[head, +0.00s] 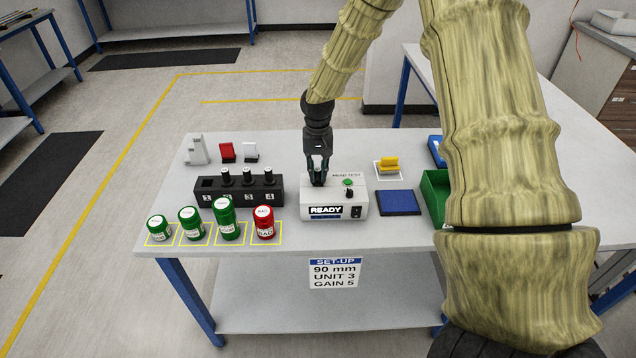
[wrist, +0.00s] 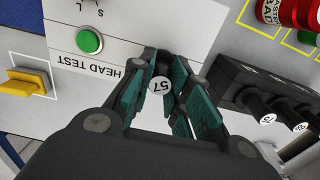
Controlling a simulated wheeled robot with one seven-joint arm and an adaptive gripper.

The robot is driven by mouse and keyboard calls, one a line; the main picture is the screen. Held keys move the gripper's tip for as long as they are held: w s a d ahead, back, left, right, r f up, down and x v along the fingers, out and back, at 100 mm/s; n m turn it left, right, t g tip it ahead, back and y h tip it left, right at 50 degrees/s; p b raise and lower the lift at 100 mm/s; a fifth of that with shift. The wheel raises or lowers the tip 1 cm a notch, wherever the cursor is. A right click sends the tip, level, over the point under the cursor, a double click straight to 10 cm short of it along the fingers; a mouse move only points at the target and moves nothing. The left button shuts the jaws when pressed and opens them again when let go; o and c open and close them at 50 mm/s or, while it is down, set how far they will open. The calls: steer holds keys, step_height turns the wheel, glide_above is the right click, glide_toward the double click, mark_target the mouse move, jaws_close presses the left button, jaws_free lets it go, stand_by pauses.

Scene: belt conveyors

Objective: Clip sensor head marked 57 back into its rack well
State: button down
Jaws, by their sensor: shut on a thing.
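My gripper (head: 318,172) is shut on the sensor head marked 57, at the top of the white head-test box (head: 312,206). In the wrist view the round white top of sensor head 57 (wrist: 160,85) shows between the teal fingers. The fingers hide its lower part, so I cannot tell whether it sits in the box's socket. The black rack (head: 237,190) stands left of the box. Its leftmost well (head: 206,183) looks empty. The other wells hold black sensor heads with white tops (head: 247,177). In the wrist view part of the rack (wrist: 245,88) lies to the right.
Green canisters (head: 191,222) and a red one (head: 264,221) stand in yellow squares in front of the rack. A yellow block (head: 388,164), a blue pad (head: 398,202) and a green tray (head: 432,190) are on the right. Red (head: 227,151) and white (head: 250,151) pieces stand behind the rack.

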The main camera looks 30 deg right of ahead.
steer(key=shift+r+p, duration=0.7)
steer(key=shift+r, duration=0.3)
stand_by(0.9)
steer(key=shift+r+p, duration=2.2)
steer(key=shift+r, duration=0.85)
steer(key=shift+f, duration=0.1)
